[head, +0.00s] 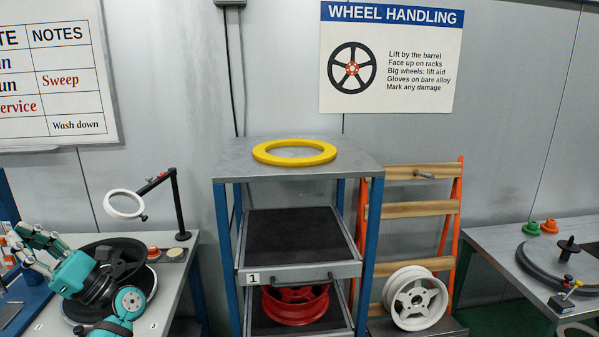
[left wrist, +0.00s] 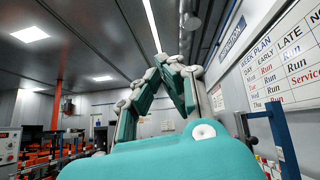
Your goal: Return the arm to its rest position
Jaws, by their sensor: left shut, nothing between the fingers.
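My left gripper (head: 24,243) is at the lower left of the head view, in front of the left bench. Its teal body and pale-jointed fingers point up and to the left, away from the dark round wheel parts on the bench. In the left wrist view the fingers of my left gripper (left wrist: 175,65) come together at their tips, with nothing held between them. That view looks up toward the ceiling and the week plan board (left wrist: 285,65). My right gripper is not in view.
The left bench (head: 182,270) carries a ring lamp (head: 124,204) on a black stand near my arm. A blue rack (head: 224,230) holds a yellow ring (head: 294,144) and a red wheel (head: 295,305). A white wheel (head: 415,300) leans at an orange rack. Another bench (head: 490,245) stands right.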

